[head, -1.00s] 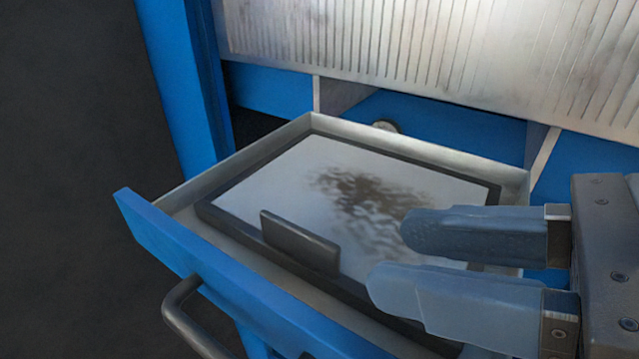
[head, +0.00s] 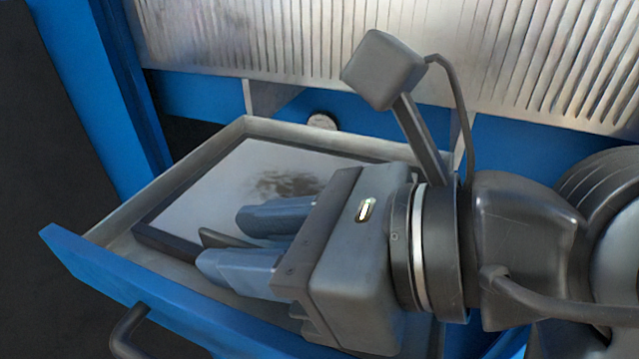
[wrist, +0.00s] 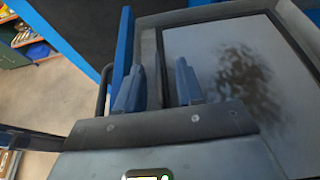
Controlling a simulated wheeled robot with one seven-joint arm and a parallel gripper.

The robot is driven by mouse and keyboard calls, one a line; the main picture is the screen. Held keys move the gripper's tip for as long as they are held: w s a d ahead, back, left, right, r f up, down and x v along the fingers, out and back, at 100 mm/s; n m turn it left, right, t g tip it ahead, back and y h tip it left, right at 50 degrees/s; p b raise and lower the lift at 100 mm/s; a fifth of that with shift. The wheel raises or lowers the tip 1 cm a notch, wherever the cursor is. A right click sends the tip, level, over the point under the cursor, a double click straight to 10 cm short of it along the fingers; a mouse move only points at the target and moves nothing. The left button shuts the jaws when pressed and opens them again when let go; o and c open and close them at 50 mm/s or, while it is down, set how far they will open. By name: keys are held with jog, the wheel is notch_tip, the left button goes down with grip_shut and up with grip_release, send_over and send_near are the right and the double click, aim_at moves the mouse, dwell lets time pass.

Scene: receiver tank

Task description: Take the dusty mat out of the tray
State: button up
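The dusty mat (head: 215,192) is a pale grey panel with a dark frame and a dark smudge on its surface. It lies in the metal tray (head: 98,232), which has a blue front and is pulled out. In the wrist view the mat (wrist: 205,50) fills the right side. A dark upright tab (head: 217,239) stands at the mat's front edge. My gripper (head: 222,240) is open, with its two blue-grey fingers on either side of the tab. A gap shows between the fingers in the wrist view. The tab is partly hidden, and contact with it cannot be told.
A dark bar handle (head: 122,335) sits on the blue tray front. A ribbed metal panel (head: 290,40) and blue frame (head: 75,70) stand behind and to the left. In the wrist view, shelves with goods (wrist: 30,45) stand far off beyond open floor.

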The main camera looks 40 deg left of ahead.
jog(key=shift+c, duration=0.2)
grip_shut()
jog(key=shift+r, duration=0.2)
